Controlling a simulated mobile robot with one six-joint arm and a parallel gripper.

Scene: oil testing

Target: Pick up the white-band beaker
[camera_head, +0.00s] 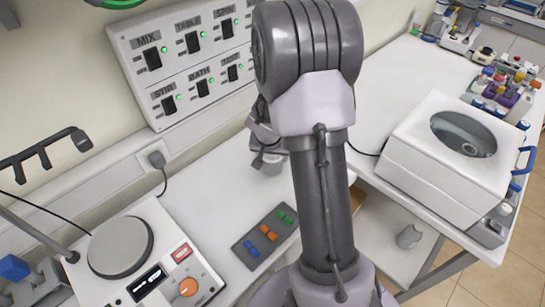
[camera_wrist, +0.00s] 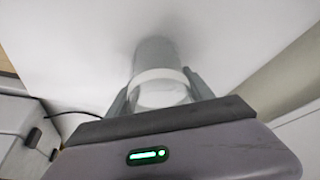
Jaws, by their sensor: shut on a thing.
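The white-band beaker (camera_wrist: 157,62) is a clear grey cylinder with a white band around it. In the wrist view it sits between the two fingers of my gripper (camera_wrist: 161,92), which are shut on its sides near the band. In the head view my gripper (camera_head: 263,148) is left of my arm, by the wall edge of the white bench. The beaker (camera_head: 271,166) shows there only in part, just below the fingers. I cannot tell whether its base touches the bench.
A switch panel (camera_head: 187,62) is on the wall behind. A stirrer with a round plate (camera_head: 121,247) stands front left. A pad with coloured buttons (camera_head: 265,242) lies near my arm. A white bath (camera_head: 445,160) stands on the right bench.

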